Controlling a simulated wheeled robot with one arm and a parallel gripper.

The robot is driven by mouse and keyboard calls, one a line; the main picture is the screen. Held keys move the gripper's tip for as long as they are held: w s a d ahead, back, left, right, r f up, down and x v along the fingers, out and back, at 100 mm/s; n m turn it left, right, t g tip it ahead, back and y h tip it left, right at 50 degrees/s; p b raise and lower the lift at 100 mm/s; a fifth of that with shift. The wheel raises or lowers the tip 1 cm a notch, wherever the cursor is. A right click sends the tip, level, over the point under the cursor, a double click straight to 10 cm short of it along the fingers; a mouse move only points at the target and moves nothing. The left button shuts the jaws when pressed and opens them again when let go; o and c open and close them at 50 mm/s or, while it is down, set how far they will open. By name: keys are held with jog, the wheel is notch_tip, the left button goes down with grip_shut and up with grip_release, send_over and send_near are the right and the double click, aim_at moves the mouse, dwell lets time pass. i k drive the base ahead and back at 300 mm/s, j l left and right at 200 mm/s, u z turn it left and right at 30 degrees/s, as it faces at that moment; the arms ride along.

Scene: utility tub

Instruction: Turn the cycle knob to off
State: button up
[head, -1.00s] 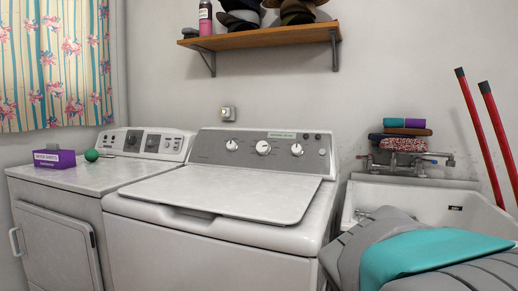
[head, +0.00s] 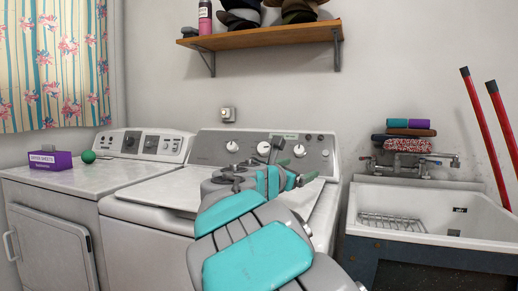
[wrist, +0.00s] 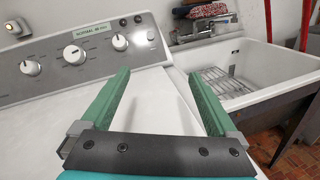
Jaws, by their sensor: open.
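The washer's grey control panel (head: 215,148) has three white round knobs: a left knob (head: 232,146), a middle knob (head: 264,148) and a right knob (head: 299,150). I cannot tell which is the cycle knob. In the wrist view the left knob (wrist: 31,67), middle knob (wrist: 74,55) and right knob (wrist: 119,42) show at upper left, with a green label (wrist: 92,29) above them. My gripper (head: 296,170) is in front of the panel's right part, over the washer lid. In the wrist view its two green fingers (wrist: 160,72) are apart and empty, not touching any knob.
A dryer (head: 60,185) with a purple box (head: 50,160) and a green ball (head: 88,157) stands at left. A utility sink (head: 430,205) with a wire rack (head: 390,221) is at right. A wooden shelf (head: 265,38) hangs above.

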aim_at(263, 148)
jog(key=i+j, duration=0.25)
jog(key=i, duration=0.15)
jog(key=i+j, duration=0.3)
jog(key=i, duration=0.15)
